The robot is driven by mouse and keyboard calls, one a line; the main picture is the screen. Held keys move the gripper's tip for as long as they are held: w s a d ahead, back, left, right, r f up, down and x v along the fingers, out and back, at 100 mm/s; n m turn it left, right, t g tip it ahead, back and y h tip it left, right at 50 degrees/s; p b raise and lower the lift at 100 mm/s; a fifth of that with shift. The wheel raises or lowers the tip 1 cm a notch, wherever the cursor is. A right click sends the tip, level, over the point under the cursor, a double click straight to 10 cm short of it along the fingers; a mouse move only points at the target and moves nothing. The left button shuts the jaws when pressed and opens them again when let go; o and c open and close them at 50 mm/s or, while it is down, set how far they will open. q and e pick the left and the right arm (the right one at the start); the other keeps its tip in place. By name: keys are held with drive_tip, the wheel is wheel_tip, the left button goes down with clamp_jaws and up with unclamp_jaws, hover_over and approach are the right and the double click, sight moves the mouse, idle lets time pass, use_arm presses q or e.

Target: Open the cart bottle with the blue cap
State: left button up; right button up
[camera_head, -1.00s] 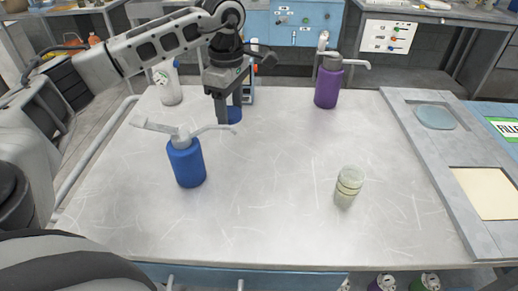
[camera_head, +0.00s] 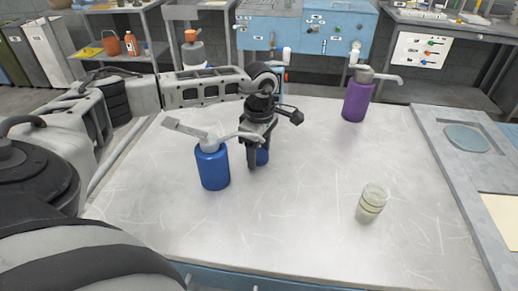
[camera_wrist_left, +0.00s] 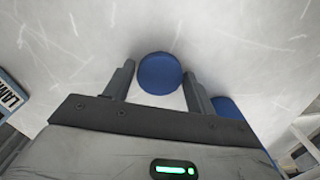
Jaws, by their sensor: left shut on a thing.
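My left gripper (camera_head: 256,160) is low over the table, its fingers on either side of a small blue round piece (camera_head: 263,157) and shut on it. In the left wrist view this piece shows from above as a plain blue disc (camera_wrist_left: 158,73) between the fingertips; what lies under it is hidden. A blue pump bottle (camera_head: 212,168) with a grey-white pump top stands upright just left of the gripper. Its spout reaches towards the gripper; whether they touch cannot be told. My right gripper is not in view.
A purple pump bottle (camera_head: 355,103) stands at the back right. A small pale jar (camera_head: 372,203) stands at the front right. A grey panel with a round blue inset (camera_head: 467,138) is at the right edge. The table (camera_head: 290,225) is clear at front middle.

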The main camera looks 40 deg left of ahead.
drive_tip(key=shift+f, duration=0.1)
use_arm(q)
drive_tip(key=shift+f, duration=0.2)
drive_tip(key=shift+s+f+b, duration=0.1)
drive_tip(key=shift+f+b, duration=0.1)
drive_tip(key=shift+b, duration=0.2)
drive_tip(key=o, duration=1.1)
drive_tip(key=shift+s+d, duration=0.1)
drive_tip(key=shift+s, duration=0.05)
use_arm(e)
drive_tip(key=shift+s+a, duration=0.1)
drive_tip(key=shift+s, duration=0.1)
use_arm(q)
drive_tip(key=shift+f, duration=0.1)
